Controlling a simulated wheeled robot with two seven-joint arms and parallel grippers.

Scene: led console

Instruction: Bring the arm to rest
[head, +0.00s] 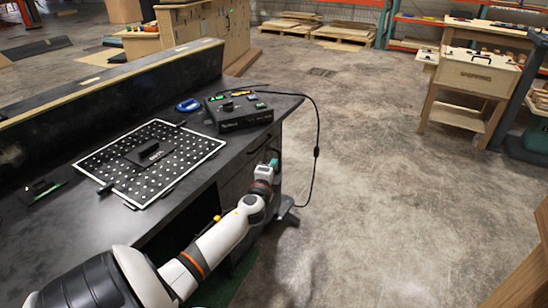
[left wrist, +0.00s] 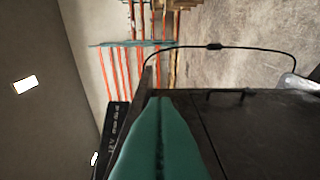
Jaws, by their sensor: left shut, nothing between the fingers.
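My left arm reaches in from the bottom left in the head view. Its gripper (head: 274,163) is beside the front edge of the dark workbench (head: 190,205), near a drawer handle. In the left wrist view the teal fingers (left wrist: 160,135) are pressed together with nothing between them. The black console box (head: 240,111) stands on the bench behind the gripper. Its lettered side (left wrist: 112,140) also shows in the left wrist view. My right gripper is in neither view.
A white-dotted black board (head: 185,150) with a dark block lies on the bench. A blue tape roll (head: 188,105) sits near the console box. A black cable (head: 317,125) hangs off the bench's right side. The concrete floor (head: 370,160) to the right is mostly clear.

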